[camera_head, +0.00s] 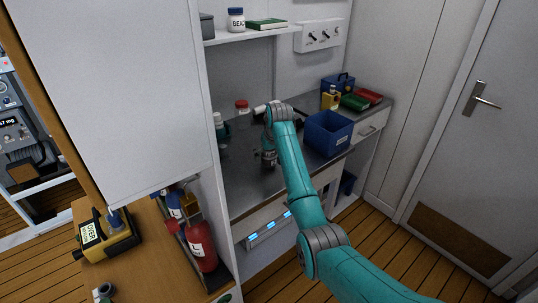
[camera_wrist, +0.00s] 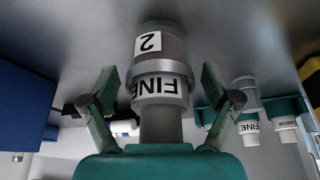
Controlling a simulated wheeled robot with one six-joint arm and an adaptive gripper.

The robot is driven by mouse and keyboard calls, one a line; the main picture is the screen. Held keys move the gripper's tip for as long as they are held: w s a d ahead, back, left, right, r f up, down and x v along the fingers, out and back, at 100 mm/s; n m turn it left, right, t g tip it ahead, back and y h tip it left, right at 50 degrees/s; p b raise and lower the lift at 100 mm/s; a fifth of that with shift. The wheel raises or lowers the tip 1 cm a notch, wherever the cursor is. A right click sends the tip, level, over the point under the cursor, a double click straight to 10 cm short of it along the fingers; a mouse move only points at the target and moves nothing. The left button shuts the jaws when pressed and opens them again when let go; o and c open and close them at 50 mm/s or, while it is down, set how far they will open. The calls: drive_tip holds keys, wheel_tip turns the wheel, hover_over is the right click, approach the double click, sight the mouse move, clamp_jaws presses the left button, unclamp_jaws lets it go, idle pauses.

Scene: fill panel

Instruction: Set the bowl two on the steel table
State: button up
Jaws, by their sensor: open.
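A grey cylindrical vessel (camera_wrist: 160,52) marked "2" and "FINE", which fits bowl two, stands between my gripper's fingers in the wrist view, upside down in that picture. My gripper (camera_wrist: 158,78) is open, with a finger on each side and a visible gap to the vessel on both sides. In the head view my gripper (camera_head: 268,158) is low over the steel table (camera_head: 245,190), left of the blue bin. The vessel's base appears to be on the grey table top. In the head view it cannot be told clearly from the gripper.
A blue bin (camera_head: 328,132) stands on the table to the right. Green and red boxes (camera_head: 362,99) lie behind it. A teal rack (camera_wrist: 262,108) with "FINE" and another labelled cylinder is close at the right in the wrist view. The table's front left is clear.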

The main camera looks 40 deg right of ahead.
drive_tip(key=shift+r, duration=0.1)
drive_tip(key=v, duration=1.2)
